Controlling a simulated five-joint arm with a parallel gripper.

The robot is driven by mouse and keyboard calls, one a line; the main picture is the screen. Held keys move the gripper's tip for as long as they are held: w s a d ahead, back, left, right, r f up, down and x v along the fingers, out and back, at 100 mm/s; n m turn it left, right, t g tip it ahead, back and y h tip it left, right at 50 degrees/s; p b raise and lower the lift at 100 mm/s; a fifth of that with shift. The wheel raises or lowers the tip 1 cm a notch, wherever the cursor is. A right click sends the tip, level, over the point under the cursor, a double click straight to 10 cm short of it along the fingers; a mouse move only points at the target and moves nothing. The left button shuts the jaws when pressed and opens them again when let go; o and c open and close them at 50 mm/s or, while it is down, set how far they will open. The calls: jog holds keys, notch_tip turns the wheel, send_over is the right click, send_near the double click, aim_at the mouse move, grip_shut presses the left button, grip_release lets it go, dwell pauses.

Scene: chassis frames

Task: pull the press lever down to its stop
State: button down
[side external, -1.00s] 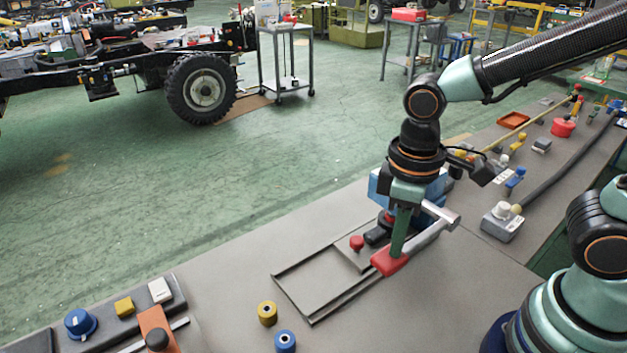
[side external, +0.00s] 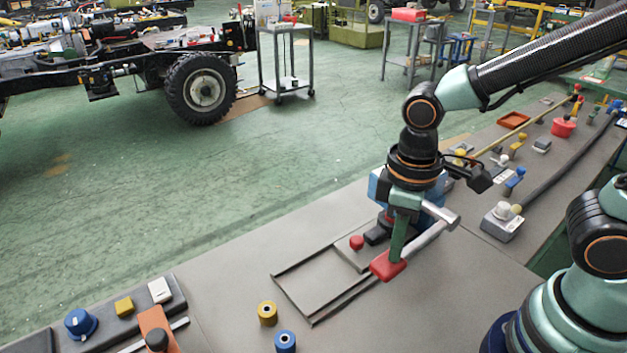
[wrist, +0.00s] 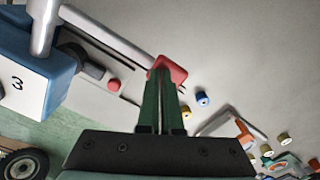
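The press lever is a grey metal bar (side external: 430,234) with a red grip (side external: 387,267) at its near end, slanting down from beside the blue press body (side external: 379,188). My gripper (side external: 395,256) points down, its green fingertips meeting the top of the red grip. In the wrist view, the two fingers (wrist: 162,76) are close together with only a thin gap, and the red grip (wrist: 178,70) shows beyond their tips. I see nothing clamped between them. The press body (wrist: 40,73) carries a 3. The fingertip contact is partly hidden, and the lever's stop cannot be made out.
A flat rail frame (side external: 310,322) and a red knob (side external: 356,242) lie left of the grip. Yellow (side external: 267,313) and blue (side external: 285,341) rollers stand nearer. A grey block with a white knob (side external: 502,226) is at right.

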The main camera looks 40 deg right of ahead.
jog(key=shift+f, duration=0.8)
dwell(1.4)
jog(key=shift+r, duration=0.1)
notch_tip(320, 180, up, 16)
jog(key=shift+r, duration=0.25)
dwell(2.3)
jog(key=w+d+f+m+t, duration=0.2)
jog(key=d+m, duration=0.1)
jog(key=d, duration=0.2)
jog(key=w+d+f+m+t, duration=0.2)
jog(key=d+m+t, duration=0.1)
jog(key=d, duration=0.3)
jog(key=shift+w+f+t, duration=0.25)
jog(key=shift+f+t, duration=0.05)
jog(key=shift+f, duration=0.05)
jog(key=c, duration=1.5)
grip_release()
jog(key=shift+a, duration=0.1)
jog(key=shift+c, duration=0.2)
